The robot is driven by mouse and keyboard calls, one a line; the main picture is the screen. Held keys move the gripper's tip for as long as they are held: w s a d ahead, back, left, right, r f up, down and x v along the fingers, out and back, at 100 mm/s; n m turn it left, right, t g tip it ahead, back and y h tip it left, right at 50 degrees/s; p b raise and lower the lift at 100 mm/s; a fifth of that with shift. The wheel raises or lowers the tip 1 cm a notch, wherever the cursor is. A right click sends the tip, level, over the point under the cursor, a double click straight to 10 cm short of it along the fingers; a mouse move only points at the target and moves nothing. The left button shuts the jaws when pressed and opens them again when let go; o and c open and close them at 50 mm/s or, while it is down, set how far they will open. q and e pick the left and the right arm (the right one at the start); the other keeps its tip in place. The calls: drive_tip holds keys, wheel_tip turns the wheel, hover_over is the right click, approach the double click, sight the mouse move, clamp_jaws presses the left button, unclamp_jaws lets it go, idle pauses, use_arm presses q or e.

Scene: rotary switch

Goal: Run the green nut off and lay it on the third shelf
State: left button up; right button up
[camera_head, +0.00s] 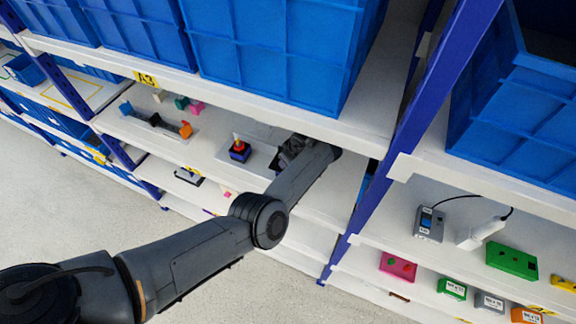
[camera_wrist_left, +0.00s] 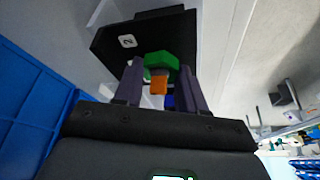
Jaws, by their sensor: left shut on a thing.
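In the left wrist view a green nut (camera_wrist_left: 162,62) sits between the fingertips of my left gripper (camera_wrist_left: 160,82), which is shut on it. An orange piece (camera_wrist_left: 158,86) and a blue piece (camera_wrist_left: 168,102) show between the fingers nearer the camera. A black panel (camera_wrist_left: 120,40) with a white label "2" stands behind the nut. In the head view my left gripper (camera_head: 291,147) reaches in over a white shelf (camera_head: 225,134), partly hidden under the shelf above. The nut cannot be made out there. My right gripper is not in view.
Blue crates (camera_head: 265,50) fill the shelf above. A blue upright (camera_head: 398,135) stands to the right, with a green box (camera_head: 512,261) beyond.

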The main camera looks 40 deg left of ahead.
use_arm(q)
drive_tip(key=shift+w+a+f+n+g+b, duration=0.15)
drive_tip(key=shift+n+g+b, duration=0.25)
drive_tip(key=shift+n+b, duration=0.9)
drive_tip(key=shift+w+d+n+g+b, duration=0.1)
drive_tip(key=shift+n+g+b, duration=0.45)
drive_tip(key=shift+b, duration=1.25)
drive_tip(key=shift+n+b, duration=0.35)
drive_tip(key=shift+n, duration=0.1)
drive_tip(key=shift+r, duration=0.2)
drive_tip(key=o, duration=0.4)
drive_tip(key=c, duration=0.4)
drive_tip(key=shift+r, duration=0.1)
drive_tip(key=shift+r, duration=0.1)
